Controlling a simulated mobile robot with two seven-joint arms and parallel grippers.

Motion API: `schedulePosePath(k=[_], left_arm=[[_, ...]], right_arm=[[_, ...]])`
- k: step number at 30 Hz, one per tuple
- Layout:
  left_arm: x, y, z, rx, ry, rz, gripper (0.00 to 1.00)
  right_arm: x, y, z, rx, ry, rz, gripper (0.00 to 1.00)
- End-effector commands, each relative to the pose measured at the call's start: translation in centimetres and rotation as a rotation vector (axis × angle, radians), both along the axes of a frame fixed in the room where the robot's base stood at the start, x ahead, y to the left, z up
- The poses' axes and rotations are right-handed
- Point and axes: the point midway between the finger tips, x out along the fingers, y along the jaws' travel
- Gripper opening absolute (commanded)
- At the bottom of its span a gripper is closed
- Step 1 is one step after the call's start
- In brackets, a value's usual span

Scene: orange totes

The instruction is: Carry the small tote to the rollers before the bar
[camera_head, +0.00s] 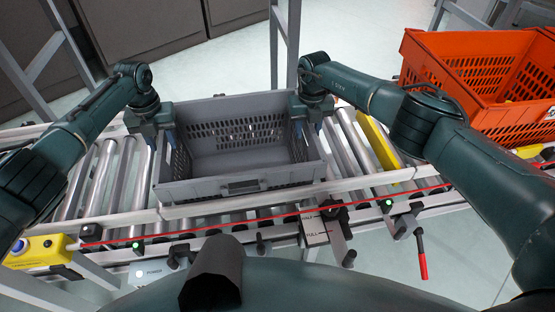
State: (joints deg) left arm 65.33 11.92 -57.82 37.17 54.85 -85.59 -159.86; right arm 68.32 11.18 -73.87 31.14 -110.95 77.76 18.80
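The small tote (240,187) is grey, empty and upright, with slotted walls. It sits on or just over the rollers (95,180) of the conveyor; I cannot tell if it touches them. My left gripper (163,136) is at the tote's left rim, pointing down. My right gripper (307,122) is at its right rim, also pointing down, with fingers seen on either side of the wall. Whether the fingers are closed on the rims is not clear. The yellow bar (378,142) lies across the rollers right of the tote, with some bare rollers (345,140) between.
A large orange tote (480,80) stands at the right, beyond the bar. A red line (270,207) runs along the conveyor's near rail. A yellow button box (38,250) is at the near left. A grey post (285,45) stands behind the conveyor.

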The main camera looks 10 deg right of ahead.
Motion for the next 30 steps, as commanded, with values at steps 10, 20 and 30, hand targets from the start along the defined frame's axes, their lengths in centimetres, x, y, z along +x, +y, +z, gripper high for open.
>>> schedulePosePath(k=[10, 20, 30], left_arm=[[0.1, 0.1, 6.6, 0.001, -0.005, 0.000, 0.37], [0.0, 0.1, 11.2, 0.001, -0.001, 0.001, 0.37], [0.0, 0.1, 11.7, 0.001, 0.000, 0.001, 0.37]], right_arm=[[0.0, 0.0, 0.0, 0.000, 0.000, 0.001, 0.37], [0.0, 0.0, 0.0, 0.000, 0.000, 0.001, 0.37], [0.1, 0.0, 4.3, 0.000, -0.006, 0.003, 0.37]])
